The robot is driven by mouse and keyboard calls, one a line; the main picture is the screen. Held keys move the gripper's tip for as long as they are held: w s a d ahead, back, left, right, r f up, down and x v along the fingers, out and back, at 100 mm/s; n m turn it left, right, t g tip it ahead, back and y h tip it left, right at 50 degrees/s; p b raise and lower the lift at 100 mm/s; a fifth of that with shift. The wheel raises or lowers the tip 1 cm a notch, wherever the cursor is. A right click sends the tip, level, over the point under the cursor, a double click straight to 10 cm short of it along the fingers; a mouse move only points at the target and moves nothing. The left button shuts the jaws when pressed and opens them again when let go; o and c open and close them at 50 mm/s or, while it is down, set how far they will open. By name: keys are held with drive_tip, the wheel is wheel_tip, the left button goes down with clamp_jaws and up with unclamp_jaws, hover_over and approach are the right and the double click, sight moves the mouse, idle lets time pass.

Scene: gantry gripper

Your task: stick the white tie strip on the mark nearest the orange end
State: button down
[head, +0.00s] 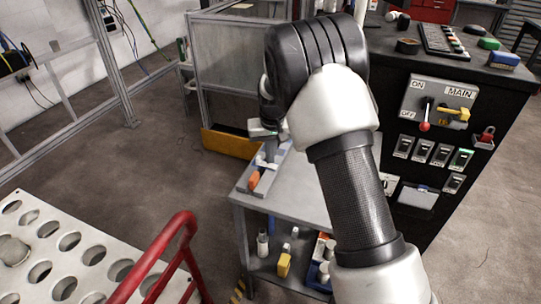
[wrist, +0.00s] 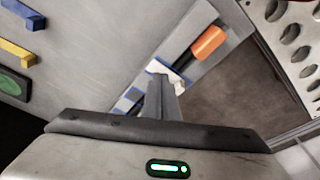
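A pale bar with an orange end (wrist: 209,42) lies along the edge of the grey table (wrist: 105,45); the orange end also shows in the head view (head: 254,180). Blue-edged marks (wrist: 130,98) are on the bar. The white tie strip (wrist: 164,70) is at my fingertips in the wrist view, over the blue-edged mark nearest the orange end. My gripper (wrist: 160,78) points down at the bar, its fingers close together and apparently shut on the strip. The fingers hide part of the strip and mark. I cannot tell whether the strip touches the bar.
A black cabinet with switches (head: 438,145) stands right of the table. A red rail (head: 160,258) and a perforated white plate (head: 60,245) are at front left. Blue (wrist: 22,14) and yellow (wrist: 17,51) pieces lie away from the bar. Bottles stand on the lower shelf.

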drive_tip(key=shift+f, duration=0.2)
drive_tip(key=shift+f+b, duration=0.35)
drive_tip(key=shift+f, duration=0.05)
drive_tip(key=shift+r, duration=0.1)
drive_tip(key=shift+r, duration=0.1)
wheel_tip(320, 180, up, 7)
drive_tip(key=p, duration=0.4)
drive_tip(key=shift+p, duration=0.3)
idle(0.3)
